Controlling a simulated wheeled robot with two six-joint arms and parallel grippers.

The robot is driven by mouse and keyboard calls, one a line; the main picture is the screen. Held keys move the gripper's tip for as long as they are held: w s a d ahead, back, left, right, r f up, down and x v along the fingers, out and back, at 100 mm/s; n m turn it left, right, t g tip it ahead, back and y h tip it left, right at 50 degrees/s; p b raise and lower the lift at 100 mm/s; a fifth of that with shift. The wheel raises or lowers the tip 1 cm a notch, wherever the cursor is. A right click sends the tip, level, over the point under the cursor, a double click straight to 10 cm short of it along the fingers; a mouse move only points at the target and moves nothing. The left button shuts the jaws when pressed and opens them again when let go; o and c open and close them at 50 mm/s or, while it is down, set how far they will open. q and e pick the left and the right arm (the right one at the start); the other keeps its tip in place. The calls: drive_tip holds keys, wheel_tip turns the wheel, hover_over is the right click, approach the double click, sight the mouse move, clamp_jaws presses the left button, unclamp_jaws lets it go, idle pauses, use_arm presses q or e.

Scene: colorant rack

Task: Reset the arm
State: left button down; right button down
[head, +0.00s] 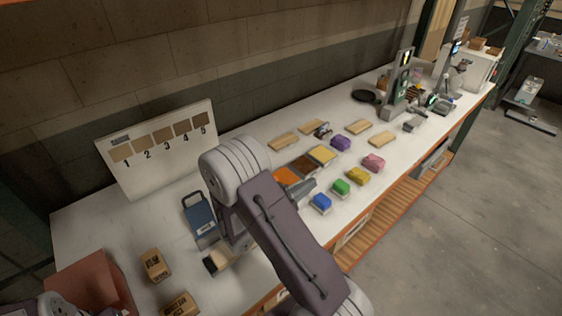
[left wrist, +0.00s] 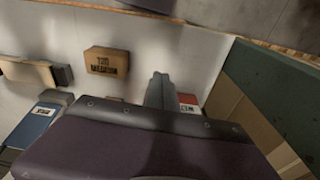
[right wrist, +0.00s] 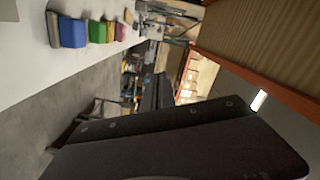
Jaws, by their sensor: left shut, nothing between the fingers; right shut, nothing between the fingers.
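My right arm comes up from the bottom of the head view and bends over the table. In the right wrist view the gripper (right wrist: 158,90) shows dark, pointing away past the row of colored blocks. My left gripper (left wrist: 160,90) shows in the left wrist view, shut and empty, between a brown sanding block box (left wrist: 107,61) and a red-and-white item (left wrist: 188,101). In the head view only a part of my left arm shows, at the bottom left corner.
A numbered sample board (head: 158,149) leans at the wall. Open floor (head: 430,220) lies to the right.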

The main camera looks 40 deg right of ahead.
drive_tip(key=s+r+m+g+y, duration=0.2)
drive_tip(key=s+m+g+y, duration=0.3)
drive_tip(key=s+m, duration=0.55)
drive_tip(key=s+a+f+m+g+y, duration=0.1)
drive_tip(key=s+a+f+m+y, duration=0.45)
drive_tip(key=m, duration=0.55)
drive_tip(key=w+a+f+m+t+y, duration=0.2)
drive_tip(key=w+a+m+y, duration=0.1)
drive_tip(key=a+m, duration=0.4)
drive_tip(key=w+a+f+m+t+y, duration=0.3)
drive_tip(key=w+a+m, duration=0.3)
drive_tip(key=m, duration=0.8)
drive_tip(key=shift+w+a+y, duration=0.2)
drive_tip(key=shift+a+y, duration=0.45)
drive_tip(key=shift+a, duration=0.55)
